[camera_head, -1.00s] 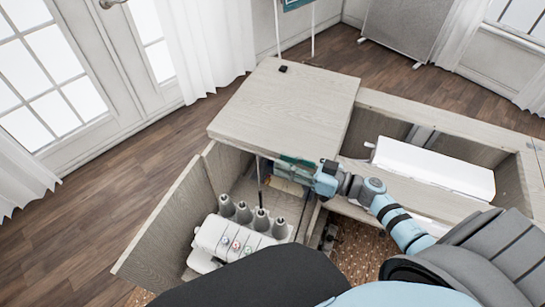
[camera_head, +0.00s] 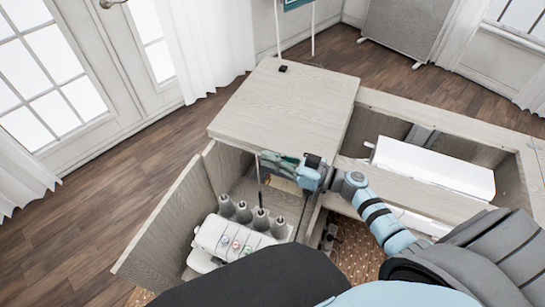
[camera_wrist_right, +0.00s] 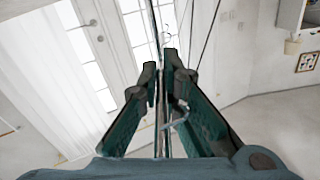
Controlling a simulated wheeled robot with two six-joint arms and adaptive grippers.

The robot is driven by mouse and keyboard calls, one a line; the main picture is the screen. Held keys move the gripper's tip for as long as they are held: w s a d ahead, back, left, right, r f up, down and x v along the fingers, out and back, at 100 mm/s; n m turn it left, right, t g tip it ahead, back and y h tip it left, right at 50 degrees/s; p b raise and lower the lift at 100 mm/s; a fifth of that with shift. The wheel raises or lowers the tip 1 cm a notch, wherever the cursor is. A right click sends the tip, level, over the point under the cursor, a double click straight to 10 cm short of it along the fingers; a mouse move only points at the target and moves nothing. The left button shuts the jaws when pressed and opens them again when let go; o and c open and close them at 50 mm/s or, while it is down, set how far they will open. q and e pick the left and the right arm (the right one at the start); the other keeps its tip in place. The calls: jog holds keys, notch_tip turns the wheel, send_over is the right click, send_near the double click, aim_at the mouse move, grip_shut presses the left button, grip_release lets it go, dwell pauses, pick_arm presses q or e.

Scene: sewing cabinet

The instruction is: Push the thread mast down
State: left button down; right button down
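The white sewing machine (camera_head: 228,238) stands in the open cabinet bay, with several grey thread cones (camera_head: 243,213) at its back. The thin dark thread mast (camera_head: 260,182) rises upright behind the cones. My right gripper (camera_head: 270,158) is at the upper part of the mast, under the cabinet top's front edge. In the right wrist view, the open gripper (camera_wrist_right: 160,76) has a thin rod (camera_wrist_right: 160,110), apparently the mast, running between its fingers. I cannot tell whether either finger touches it. The mast's top is hidden or unclear in the head view. My left gripper is not in view.
The wooden cabinet top (camera_head: 290,100) lies just behind the gripper, with a small black object (camera_head: 283,68) on it. The open door (camera_head: 175,220) stands left of the machine. A white machine (camera_head: 435,168) sits in the right-hand well.

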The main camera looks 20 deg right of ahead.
jog(key=shift+f, duration=0.15)
notch_tip(320, 180, down, 19)
jog(key=b, duration=1.4)
jog(key=shift+b, duration=0.35)
jog(key=shift+s+f, duration=0.15)
jog(key=c, duration=1.8)
grip_release()
jog(key=shift+f, duration=0.1)
jog(key=shift+o, duration=0.2)
jog(key=shift+s, duration=0.1)
